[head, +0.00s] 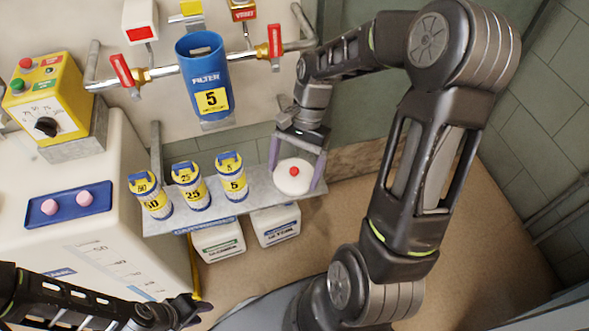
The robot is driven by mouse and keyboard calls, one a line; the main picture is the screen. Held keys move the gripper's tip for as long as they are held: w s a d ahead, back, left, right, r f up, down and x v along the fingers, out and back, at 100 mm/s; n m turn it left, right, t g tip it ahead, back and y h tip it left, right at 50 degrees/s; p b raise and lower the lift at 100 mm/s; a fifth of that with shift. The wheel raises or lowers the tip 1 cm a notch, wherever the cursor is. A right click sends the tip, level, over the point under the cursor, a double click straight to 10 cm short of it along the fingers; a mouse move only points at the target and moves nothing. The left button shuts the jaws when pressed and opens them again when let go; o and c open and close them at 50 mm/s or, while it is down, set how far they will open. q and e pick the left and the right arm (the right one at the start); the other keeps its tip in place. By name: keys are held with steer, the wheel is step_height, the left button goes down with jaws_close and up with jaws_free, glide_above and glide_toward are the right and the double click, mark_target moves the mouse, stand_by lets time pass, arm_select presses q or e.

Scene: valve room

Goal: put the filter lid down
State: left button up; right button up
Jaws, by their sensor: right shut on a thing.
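The filter lid (295,181) is a white round disc with a red knob on top. My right gripper (294,176) is shut on it, with one finger on each side. The lid is over the right end of the grey shelf (255,203); I cannot tell whether it touches the shelf. The blue filter housing (201,75), labelled FILTER and 5, is open at the top on the wall pipe. My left gripper (197,306) is low in the picture, away from the lid; its jaws are too small and dark to read.
Cartridges marked 50 (150,196), 25 (191,187) and 5 (231,178) stand on the shelf left of the lid. Two white containers (218,240) (276,225) are below it. Red valve handles (123,70) (275,42) flank the housing. A yellow control box (47,103) is at left.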

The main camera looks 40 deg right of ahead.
steer(key=shift+f, duration=0.15)
steer(key=o, duration=1.1)
steer(key=shift+o, duration=0.2)
steer(key=p+v, duration=0.2)
steer(key=v, duration=1)
steer(key=shift+a, duration=0.1)
